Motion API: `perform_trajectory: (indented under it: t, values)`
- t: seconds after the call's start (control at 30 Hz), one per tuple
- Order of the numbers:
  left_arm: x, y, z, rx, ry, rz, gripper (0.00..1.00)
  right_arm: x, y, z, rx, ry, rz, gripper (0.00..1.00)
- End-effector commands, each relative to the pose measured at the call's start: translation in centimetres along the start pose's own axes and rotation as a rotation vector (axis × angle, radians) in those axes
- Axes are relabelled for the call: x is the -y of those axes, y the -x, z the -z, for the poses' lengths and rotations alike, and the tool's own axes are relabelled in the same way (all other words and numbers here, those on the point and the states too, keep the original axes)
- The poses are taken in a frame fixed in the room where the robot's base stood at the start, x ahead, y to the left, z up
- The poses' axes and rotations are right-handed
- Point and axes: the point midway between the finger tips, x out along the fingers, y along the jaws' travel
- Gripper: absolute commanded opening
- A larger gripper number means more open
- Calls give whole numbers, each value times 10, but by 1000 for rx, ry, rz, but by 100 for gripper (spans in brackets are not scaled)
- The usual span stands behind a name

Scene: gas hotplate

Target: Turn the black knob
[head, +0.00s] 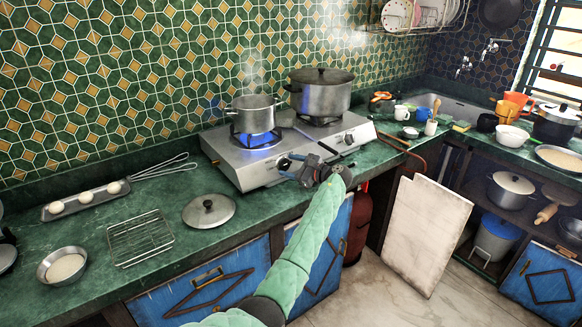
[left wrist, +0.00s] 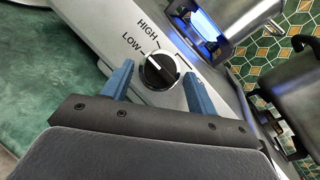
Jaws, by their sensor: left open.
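The black knob (left wrist: 160,70) is on the hotplate's front panel, with LOW and HIGH lettering beside it in the left wrist view. Its white pointer line is visible. In the head view this left knob (head: 284,163) shows at the front of the gas hotplate (head: 240,172). A second knob (head: 349,139) sits further right on the panel. My left gripper (left wrist: 158,88) is open, its two blue fingers on either side of the knob. I cannot tell whether they touch it. In the head view, my left gripper (head: 299,170) is at the panel. My right gripper is not in view.
A small pot (head: 254,115) stands over a lit blue flame on the left burner. A larger lidded pot (head: 320,95) stands on the right burner. A loose lid (head: 209,211), wire rack (head: 140,239) and tray (head: 60,213) lie on the green counter at left.

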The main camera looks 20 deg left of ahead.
Motion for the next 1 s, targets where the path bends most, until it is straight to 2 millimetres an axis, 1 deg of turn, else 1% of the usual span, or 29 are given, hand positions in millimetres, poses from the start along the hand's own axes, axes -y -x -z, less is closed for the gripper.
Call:
perform_trajectory:
  t: [0.13,0.27,0.47,0.6,0.7,0.8,1.0]
  values:
    - [0,2,0,0,0,0,58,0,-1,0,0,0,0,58]
    - [0,10,1,-1,0,0,58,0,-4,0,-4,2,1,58]
    - [0,36,2,-1,1,2,58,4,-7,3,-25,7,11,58]
    - [0,59,3,-2,1,1,58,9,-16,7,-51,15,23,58]
    - [-1,70,2,-1,0,0,58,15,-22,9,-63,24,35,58]
    - [0,77,1,0,0,0,58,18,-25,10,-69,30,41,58]
    - [0,78,0,0,0,0,58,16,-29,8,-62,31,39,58]
